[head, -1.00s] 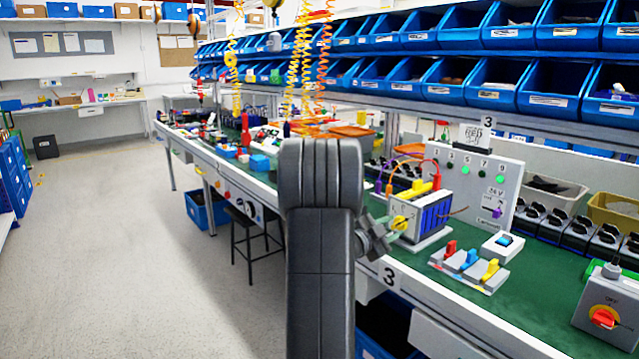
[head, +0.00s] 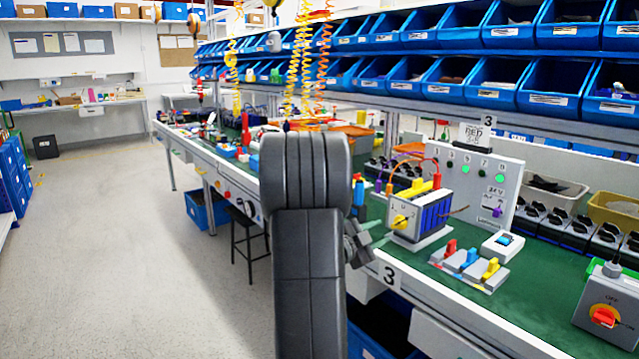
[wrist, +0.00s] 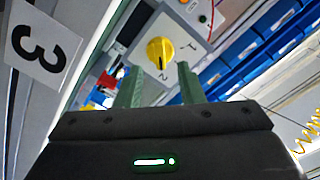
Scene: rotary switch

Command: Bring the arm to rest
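The rotary switch is a box with blue-and-white ribbed sides (head: 432,214) on the green bench top. Its yellow knob (head: 399,222) faces my arm. In the wrist view the yellow knob (wrist: 160,50) sits on a pale plate with printed marks, beyond the fingertips. My gripper (head: 384,232) is just left of the switch, with a small gap to the knob. In the wrist view my gripper (wrist: 160,67) has its two green fingers apart with nothing between them. The exact knob setting is hard to read.
A panel with green lamps (head: 468,180) stands behind the switch. Red, blue and yellow levers (head: 468,262) and a grey box with a red knob (head: 602,315) lie right. Blue bins (head: 450,75) line the rack above. The aisle floor (head: 110,250) at left is clear.

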